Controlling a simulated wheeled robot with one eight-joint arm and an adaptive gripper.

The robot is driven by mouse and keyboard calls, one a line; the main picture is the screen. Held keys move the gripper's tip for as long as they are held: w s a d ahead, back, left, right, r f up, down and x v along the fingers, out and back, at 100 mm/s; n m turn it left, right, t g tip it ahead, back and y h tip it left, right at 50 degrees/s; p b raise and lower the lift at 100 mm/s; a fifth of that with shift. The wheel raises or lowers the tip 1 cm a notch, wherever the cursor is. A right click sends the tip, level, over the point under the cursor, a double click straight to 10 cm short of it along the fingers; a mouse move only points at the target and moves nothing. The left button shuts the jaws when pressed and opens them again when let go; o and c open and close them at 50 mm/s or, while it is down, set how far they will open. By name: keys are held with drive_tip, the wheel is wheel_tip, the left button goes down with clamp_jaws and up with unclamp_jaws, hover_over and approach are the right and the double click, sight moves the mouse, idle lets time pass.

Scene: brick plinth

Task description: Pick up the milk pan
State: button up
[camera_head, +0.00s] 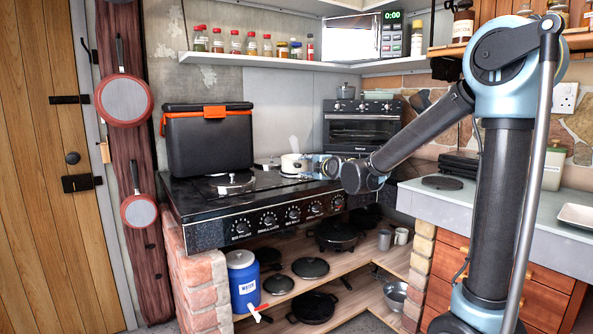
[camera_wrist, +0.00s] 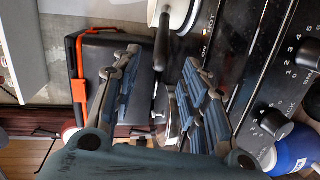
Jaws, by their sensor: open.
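The milk pan appears to be the small white pan (camera_head: 291,164) on the black stove top. My gripper (camera_head: 318,167) is just right of it in the head view and partly hides it. In the wrist view the white pan (camera_wrist: 176,12) is cut off by the top edge. Its dark handle (camera_wrist: 163,42) points down toward the space between the fingertips of my gripper (camera_wrist: 160,62). The fingers are apart, with nothing clearly held between them. I cannot tell how far the handle is from the fingers in depth.
The stove (camera_head: 210,205) has a row of knobs along its front. A black cool box with an orange latch (camera_head: 208,140) stands at its left back. A toaster oven (camera_head: 362,128) stands behind. Dark pans and a blue water container (camera_head: 243,278) are below.

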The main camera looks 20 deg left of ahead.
sight(296, 165)
drive_tip(key=shift+x, duration=2.85)
drive_tip(key=shift+w+d+f, duration=0.1)
drive_tip(key=shift+d+f, duration=0.05)
drive_tip(key=shift+c, duration=0.5)
clamp_jaws()
